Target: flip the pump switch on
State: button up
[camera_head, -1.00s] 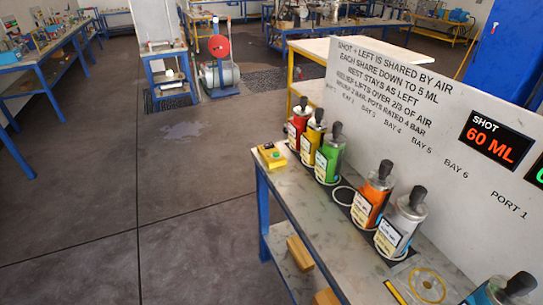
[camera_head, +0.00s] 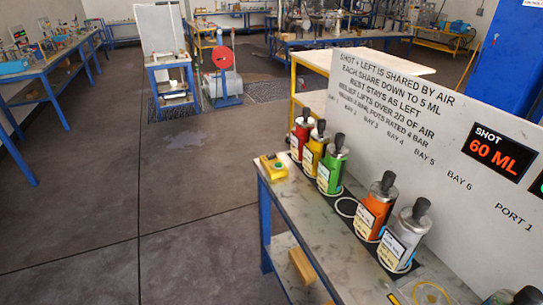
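No other switch is clear in the head view. My gripper is not in view.
The bench (camera_head: 318,238) carries red (camera_head: 301,138), yellow (camera_head: 314,151), green (camera_head: 331,170), orange (camera_head: 375,210) and silver (camera_head: 406,238) vessels in a row before a lettered white panel (camera_head: 440,125). An empty ring (camera_head: 346,206) lies between green and orange. Floor at left is clear.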

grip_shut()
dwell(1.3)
